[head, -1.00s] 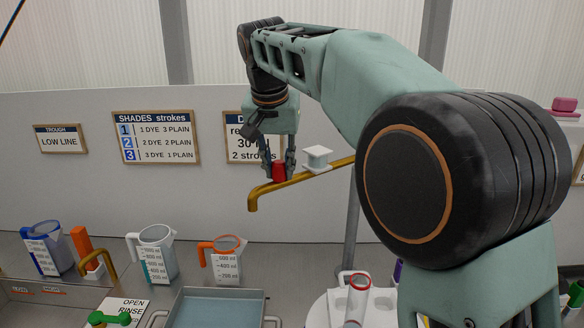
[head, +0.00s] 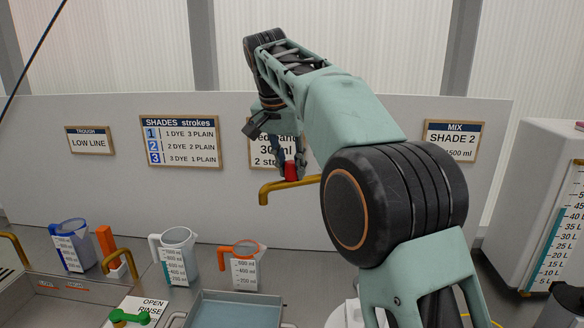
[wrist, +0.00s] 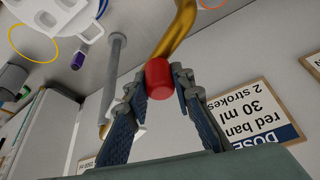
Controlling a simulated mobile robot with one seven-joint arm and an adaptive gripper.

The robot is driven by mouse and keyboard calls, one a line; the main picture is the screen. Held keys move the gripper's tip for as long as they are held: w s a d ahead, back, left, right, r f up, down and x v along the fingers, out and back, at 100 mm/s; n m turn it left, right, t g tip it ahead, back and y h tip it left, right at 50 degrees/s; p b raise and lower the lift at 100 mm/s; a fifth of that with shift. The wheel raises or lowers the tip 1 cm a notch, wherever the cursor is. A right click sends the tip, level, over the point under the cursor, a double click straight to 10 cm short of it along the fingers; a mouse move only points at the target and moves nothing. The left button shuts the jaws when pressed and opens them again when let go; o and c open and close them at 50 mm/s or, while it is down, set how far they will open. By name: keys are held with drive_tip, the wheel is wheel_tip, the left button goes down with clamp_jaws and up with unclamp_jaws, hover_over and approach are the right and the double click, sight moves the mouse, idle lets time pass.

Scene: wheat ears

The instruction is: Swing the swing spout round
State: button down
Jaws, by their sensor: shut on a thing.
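The brass swing spout (head: 285,186) runs out above the counter, its near end bent down at the left. A red knob (head: 291,171) stands on it. My gripper (head: 290,170) is shut on the red knob. In the wrist view the red knob (wrist: 159,78) sits between the two fingers, with the brass spout (wrist: 178,42) curving away beyond it. My arm hides the spout's other end in the head view.
Below stand a blue-rimmed jug (head: 73,245), a white-handled jug (head: 178,255) and an orange-rimmed jug (head: 246,266). A grey tray (head: 235,308) lies in front. A large white graduated tank (head: 540,210) stands at the right. Signs hang on the back panel.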

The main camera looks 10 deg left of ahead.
drive_tip(key=c, duration=1.7)
unclamp_jaws()
drive_tip(key=shift+o, duration=0.2)
drive_tip(key=v, duration=0.7)
drive_tip(key=shift+r, duration=0.25)
drive_tip(key=shift+s, duration=0.1)
